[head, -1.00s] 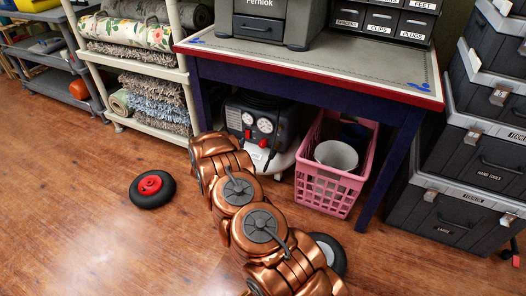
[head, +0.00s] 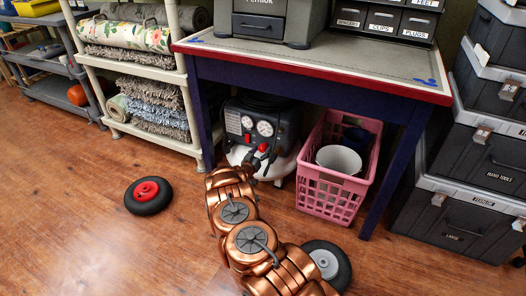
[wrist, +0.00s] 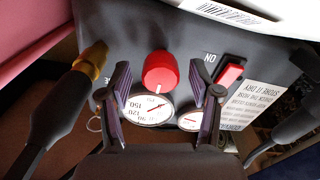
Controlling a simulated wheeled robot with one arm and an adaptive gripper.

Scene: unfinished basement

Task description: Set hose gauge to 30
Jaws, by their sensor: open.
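The compressor (head: 286,122) stands under the table, with two round gauges on its dark front. In the wrist view its panel shows a red round knob (wrist: 160,72), a larger gauge (wrist: 150,108) with a thin red needle and figures such as 90, 120 and 150, and a smaller gauge (wrist: 190,121) partly behind a finger. I cannot tell which is the hose gauge or read exact values. A red switch (wrist: 230,73) sits right of the knob. My gripper (wrist: 161,78) is open, its fingers either side of the knob, apparently not touching it.
A hose with a brass fitting (wrist: 92,60) lies left of the fingers; another dark hose end (wrist: 300,115) is at right. A pink basket (head: 328,190) stands right of the compressor, near a table leg (head: 398,175). A red-hubbed wheel (head: 148,195) lies on the open floor.

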